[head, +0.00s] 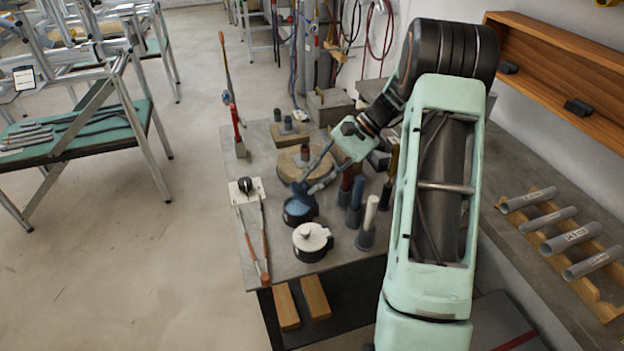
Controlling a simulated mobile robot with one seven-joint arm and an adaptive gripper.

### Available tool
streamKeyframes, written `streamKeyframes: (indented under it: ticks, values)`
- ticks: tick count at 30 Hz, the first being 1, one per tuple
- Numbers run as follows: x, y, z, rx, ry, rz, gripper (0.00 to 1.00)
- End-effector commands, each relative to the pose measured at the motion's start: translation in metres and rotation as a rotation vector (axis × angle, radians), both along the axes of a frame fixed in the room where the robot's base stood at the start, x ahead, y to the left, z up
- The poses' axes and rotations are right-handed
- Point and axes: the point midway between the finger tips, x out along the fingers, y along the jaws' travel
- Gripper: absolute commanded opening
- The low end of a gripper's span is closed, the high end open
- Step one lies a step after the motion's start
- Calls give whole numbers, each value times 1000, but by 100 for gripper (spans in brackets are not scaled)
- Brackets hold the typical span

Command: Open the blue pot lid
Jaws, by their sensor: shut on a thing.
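The blue pot lid (298,207) sits on a dark round pot (300,220) near the middle of the grey table. My gripper (306,187) reaches down to it from the upper right, with its fingertips at the top of the lid. The fingers are shut on the lid, around what looks like its knob. The fingers hide part of the lid's top. The lid appears to be on or right at the pot's rim; a gap cannot be made out.
A second pot with a white lid (312,236) stands just in front. Upright blue and white-topped cylinders (367,225) stand close on the right. A round wooden board (295,163) lies behind. A red-handled tool (253,235) lies along the table's left edge.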

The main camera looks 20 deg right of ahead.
Motion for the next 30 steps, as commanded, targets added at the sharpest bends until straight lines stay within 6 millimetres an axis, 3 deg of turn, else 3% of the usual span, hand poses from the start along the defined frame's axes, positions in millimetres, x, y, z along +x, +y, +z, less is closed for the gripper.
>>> streamKeyframes:
  ticks: [2, 3, 7, 19, 30]
  values:
    - [1, 0, 1, -1, -1, -2, 0]
    - [1, 0, 1, -1, -1, -2, 22]
    - [1, 0, 1, -1, -1, -1, 36]
    - [1, -8, 7, -1, -2, -2, 36]
    - [1, -62, 60, -3, -3, -3, 36]
